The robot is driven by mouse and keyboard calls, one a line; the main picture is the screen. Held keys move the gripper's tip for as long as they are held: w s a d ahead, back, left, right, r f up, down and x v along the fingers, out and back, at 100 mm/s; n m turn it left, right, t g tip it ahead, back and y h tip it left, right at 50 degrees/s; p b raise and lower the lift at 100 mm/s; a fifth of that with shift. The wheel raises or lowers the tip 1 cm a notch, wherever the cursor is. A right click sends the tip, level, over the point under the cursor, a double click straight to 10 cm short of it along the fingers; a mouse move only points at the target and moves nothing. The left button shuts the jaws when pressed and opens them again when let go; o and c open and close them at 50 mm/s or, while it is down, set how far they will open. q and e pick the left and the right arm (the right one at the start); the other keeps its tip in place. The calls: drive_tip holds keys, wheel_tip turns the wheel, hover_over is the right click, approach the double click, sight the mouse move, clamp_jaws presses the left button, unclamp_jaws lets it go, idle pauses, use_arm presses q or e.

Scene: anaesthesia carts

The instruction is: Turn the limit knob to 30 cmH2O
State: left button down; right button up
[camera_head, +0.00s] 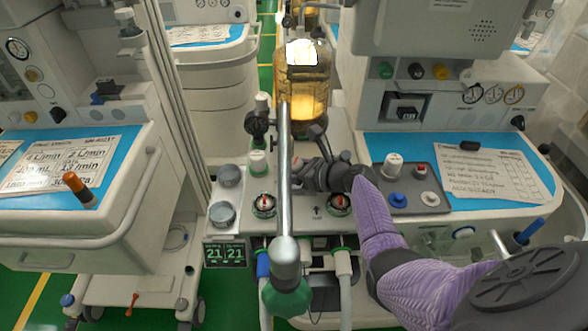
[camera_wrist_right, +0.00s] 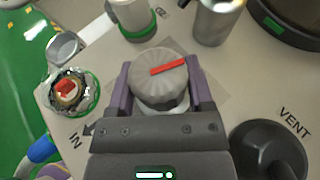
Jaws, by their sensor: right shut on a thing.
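In the right wrist view, a ribbed grey round knob (camera_wrist_right: 160,88) with a red pointer bar stands on the pale panel. The bar slopes slightly up to the right. My right gripper (camera_wrist_right: 159,74) is shut on this knob, with a purple finger on each side. In the head view, my right gripper (camera_head: 299,172) reaches in from the right behind the silver pole, and the knob is hidden there. I see no readable scale or cmH2O figure around the knob. My left gripper is not in view.
A silver pole (camera_head: 284,180) rises close to my gripper. An amber canister (camera_head: 302,82) stands behind. Round red-marked indicators (camera_head: 264,205) sit in front. A black part marked VENT (camera_wrist_right: 268,150) lies close by, and a green-collared white fitting (camera_wrist_right: 131,17) stands beyond the knob.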

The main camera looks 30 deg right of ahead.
drive_tip(key=o, duration=1.3)
drive_tip(key=shift+c, duration=0.2)
